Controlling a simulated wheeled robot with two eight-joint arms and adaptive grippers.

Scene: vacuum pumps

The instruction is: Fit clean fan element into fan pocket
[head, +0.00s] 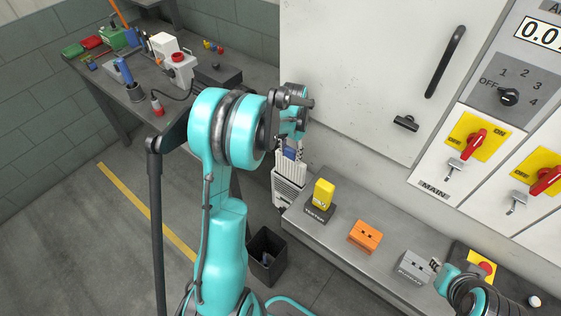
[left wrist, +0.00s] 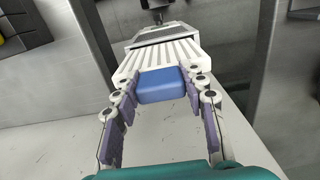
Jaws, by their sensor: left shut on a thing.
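My left gripper (head: 292,146) is shut on the blue end (left wrist: 162,86) of a white ribbed piece (left wrist: 160,57), which looks like the fan element. In the left wrist view the fingers press the blue block from both sides, and the ribs extend away from me. In the head view the ribbed piece (head: 291,166) hangs below the gripper, just above or in front of a white slatted housing (head: 286,193) beside the cabinet. That housing may be the fan pocket. I cannot tell whether they touch. My right gripper (head: 437,265) is by a grey block; its jaw opening is unclear.
A steel bench (head: 335,243) carries a yellow tester (head: 323,194), an orange block (head: 365,236), a grey block (head: 412,266) and a red button box (head: 482,267). A dark bin (head: 267,256) stands on the floor. A cluttered table (head: 130,75) is at the back left.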

